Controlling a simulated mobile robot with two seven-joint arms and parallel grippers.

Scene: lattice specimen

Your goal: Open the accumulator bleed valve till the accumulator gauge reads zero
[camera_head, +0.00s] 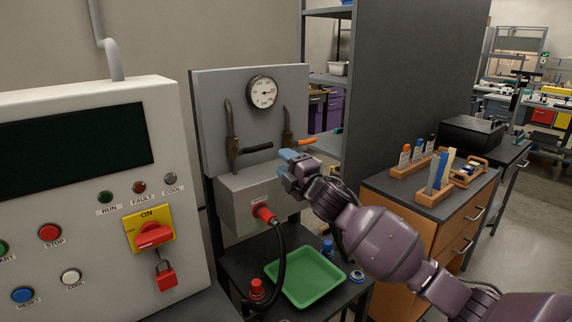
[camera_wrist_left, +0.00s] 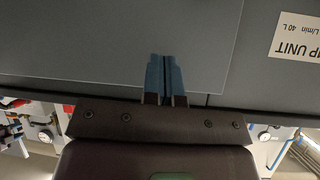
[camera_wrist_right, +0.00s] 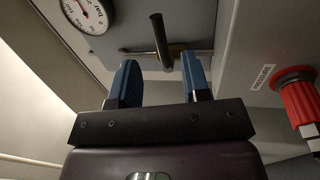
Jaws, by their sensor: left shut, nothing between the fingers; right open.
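The round white gauge (camera_head: 262,92) is high on the grey panel (camera_head: 210,110); its needle points right, off its lower end, and the exact value is too small to read. Below it are a valve with a black lever (camera_head: 257,148) at left and one with an orange lever (camera_head: 304,142) at right. My right gripper (camera_head: 288,155) is open in front of the panel, near both levers. In the right wrist view, a dark lever (camera_wrist_right: 160,40) stands ahead of the gap between its fingers (camera_wrist_right: 160,82), not gripped. My left gripper (camera_wrist_left: 164,78) is shut and empty beside a grey surface.
A red hose connector (camera_head: 264,213) with a black hose projects from the box below the levers. A green tray (camera_head: 306,277) lies on the dark bench. A control cabinet (camera_head: 85,190) stands left; a wooden drawer unit (camera_head: 400,215) stands right.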

